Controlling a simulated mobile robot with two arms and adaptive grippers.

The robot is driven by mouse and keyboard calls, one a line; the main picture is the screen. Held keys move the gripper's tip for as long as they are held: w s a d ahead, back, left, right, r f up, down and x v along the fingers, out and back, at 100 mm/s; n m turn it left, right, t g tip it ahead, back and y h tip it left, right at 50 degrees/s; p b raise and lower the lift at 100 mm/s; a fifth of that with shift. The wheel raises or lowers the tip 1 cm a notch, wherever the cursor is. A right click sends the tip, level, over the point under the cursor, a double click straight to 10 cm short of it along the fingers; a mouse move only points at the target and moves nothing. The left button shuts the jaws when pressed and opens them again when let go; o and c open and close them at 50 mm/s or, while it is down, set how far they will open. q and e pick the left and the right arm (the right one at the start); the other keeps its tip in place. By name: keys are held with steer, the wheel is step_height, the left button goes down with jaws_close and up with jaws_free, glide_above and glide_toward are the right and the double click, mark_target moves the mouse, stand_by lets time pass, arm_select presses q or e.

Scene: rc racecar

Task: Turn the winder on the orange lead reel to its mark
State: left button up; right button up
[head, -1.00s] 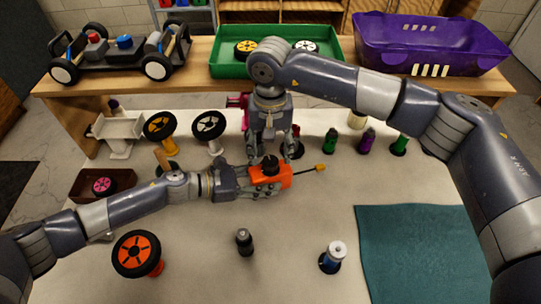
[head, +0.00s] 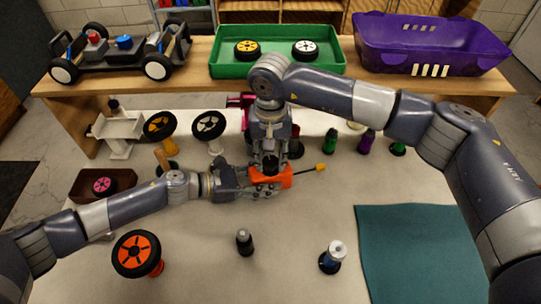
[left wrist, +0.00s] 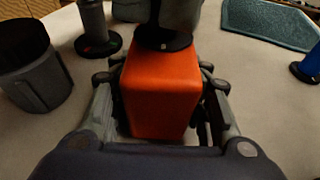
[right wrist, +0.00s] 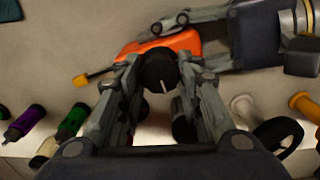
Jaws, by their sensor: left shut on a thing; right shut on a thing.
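The orange lead reel (head: 284,178) is a small orange box over the white table, with a black lead and yellow tip (head: 320,167) sticking out to the right. My left gripper (head: 258,187) is shut on its body; the left wrist view shows the orange body (left wrist: 160,90) between the fingers. My right gripper (head: 270,160) comes down from above and is shut on the black winder. In the right wrist view the round winder (right wrist: 157,68) sits between the fingertips, with a pale line on it pointing toward the bottom of the picture. I cannot make out the mark on the reel.
Wheels on stands (head: 136,254), a dark post (head: 244,241) and a blue-and-white spool (head: 333,257) stand around the reel. Green and purple bottles (head: 367,141) stand at the back right. A teal mat (head: 420,250) lies at the front right. The front middle is mostly clear.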

steer(key=m, duration=0.6)
steer(key=shift+m, duration=0.3)
steer(key=m, duration=1.2)
steer(key=shift+m, duration=0.4)
steer(key=m, duration=0.5)
steer(key=shift+m, duration=0.3)
steer(key=o, duration=1.1)
